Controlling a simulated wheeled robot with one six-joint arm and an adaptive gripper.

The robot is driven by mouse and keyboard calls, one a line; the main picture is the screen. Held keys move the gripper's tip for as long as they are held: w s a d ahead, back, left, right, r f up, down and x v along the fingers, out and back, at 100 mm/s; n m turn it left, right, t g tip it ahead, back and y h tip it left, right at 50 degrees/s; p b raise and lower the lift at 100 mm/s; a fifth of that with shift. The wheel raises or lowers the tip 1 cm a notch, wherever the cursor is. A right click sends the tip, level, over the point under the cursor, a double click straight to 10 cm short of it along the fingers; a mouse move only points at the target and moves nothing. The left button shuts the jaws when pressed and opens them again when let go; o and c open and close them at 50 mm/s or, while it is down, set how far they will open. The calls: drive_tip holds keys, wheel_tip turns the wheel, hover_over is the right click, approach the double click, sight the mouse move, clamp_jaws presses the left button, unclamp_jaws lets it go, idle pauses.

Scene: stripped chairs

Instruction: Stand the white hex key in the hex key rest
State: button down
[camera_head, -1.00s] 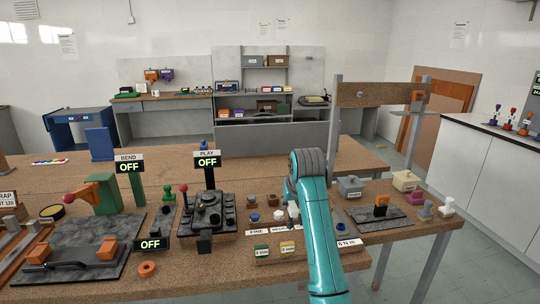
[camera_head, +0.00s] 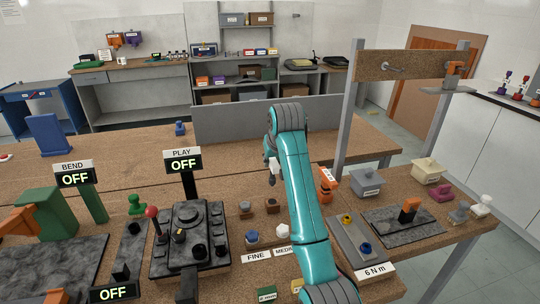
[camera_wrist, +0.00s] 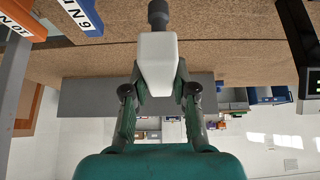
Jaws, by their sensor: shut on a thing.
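My gripper (camera_wrist: 158,88) is shut on a white block-shaped handle with a dark round end, which I take to be the white hex key (camera_wrist: 158,60). The handle sits between both fingers, and the dark end points to the top of the wrist view. In the head view my gripper (camera_head: 272,168) is small and partly behind my teal arm, held above the bench with a white bit showing at it. I cannot tell which thing is the hex key rest; my arm covers part of the bench.
A grey fixture with yellow and blue knobs (camera_head: 348,240) stands right of my arm, by a 6 N m sign (camera_head: 375,270). An orange piece (camera_head: 325,184) is close to the arm. A black control box (camera_head: 190,240) stands left. Bare bench (camera_head: 225,160) lies behind.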

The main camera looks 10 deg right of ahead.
sight(273, 183)
drive_tip(key=shift+f, duration=0.1)
idle(0.3)
drive_tip(key=shift+f, duration=2.8)
drive_tip(key=shift+f, duration=1.95)
drive_tip(key=c, duration=0.9)
unclamp_jaws()
drive_tip(key=shift+o, duration=0.2)
drive_tip(key=shift+s, duration=0.1)
